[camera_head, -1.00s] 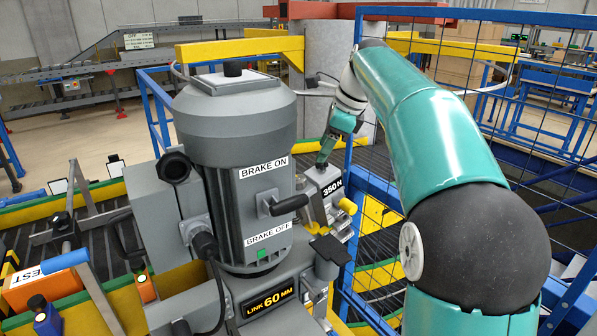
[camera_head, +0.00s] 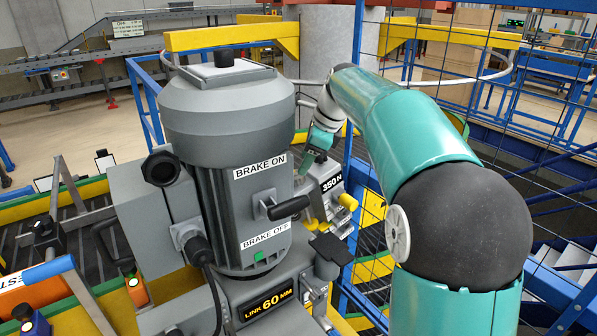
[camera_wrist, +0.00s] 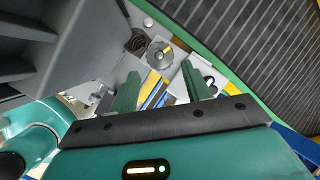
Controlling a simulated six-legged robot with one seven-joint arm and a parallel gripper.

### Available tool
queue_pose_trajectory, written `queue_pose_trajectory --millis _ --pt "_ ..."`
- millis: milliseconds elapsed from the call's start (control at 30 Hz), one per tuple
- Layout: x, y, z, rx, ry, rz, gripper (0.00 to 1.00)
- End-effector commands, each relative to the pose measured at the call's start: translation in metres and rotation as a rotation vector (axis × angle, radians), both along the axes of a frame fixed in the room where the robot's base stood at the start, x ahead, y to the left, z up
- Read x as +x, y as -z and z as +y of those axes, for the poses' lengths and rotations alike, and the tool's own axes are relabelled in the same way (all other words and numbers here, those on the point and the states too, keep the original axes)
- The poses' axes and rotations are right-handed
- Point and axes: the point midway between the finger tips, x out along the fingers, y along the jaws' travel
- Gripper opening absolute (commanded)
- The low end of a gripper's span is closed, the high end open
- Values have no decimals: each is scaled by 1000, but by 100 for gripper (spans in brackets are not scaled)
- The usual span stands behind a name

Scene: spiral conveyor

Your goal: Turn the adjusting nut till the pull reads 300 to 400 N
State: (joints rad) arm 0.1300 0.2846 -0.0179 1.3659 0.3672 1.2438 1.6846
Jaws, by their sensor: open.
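A grey unit labelled 350 N (camera_head: 331,184) stands behind the motor in the head view, with a yellow knob (camera_head: 348,202) on its side. My gripper (camera_head: 304,167) is just left of and above that label, partly hidden by the motor. In the wrist view, my gripper's two green fingers (camera_wrist: 160,70) are open with clear space between them. A round metal nut-like part with a yellow mark (camera_wrist: 160,53) lies beyond the fingertips, roughly centred between them. A dark coil spring (camera_wrist: 136,40) is left of it. I cannot tell whether the fingers touch anything.
The grey motor (camera_head: 226,110), with BRAKE ON and BRAKE OFF labels and a black-handled lever (camera_head: 288,207), stands close on the left. A LINK 60 MM plate (camera_head: 266,301) is below it. Blue mesh fencing (camera_head: 450,110) is on the right. A dark ribbed belt (camera_wrist: 255,50) runs beside the gripper.

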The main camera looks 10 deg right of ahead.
Motion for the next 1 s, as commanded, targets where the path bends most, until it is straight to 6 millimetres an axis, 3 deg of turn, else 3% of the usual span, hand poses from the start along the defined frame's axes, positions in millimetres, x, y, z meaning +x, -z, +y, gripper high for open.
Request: queue_pose_trajectory --millis 100,300,667,833,1000 --pt "8 22 8 1 -2 2 48" --pt "17 45 15 0 -1 1 48" --pt "21 51 17 -1 -1 -1 48" --pt "20 51 17 0 -1 0 17" --pt "20 51 17 0 -3 1 16"
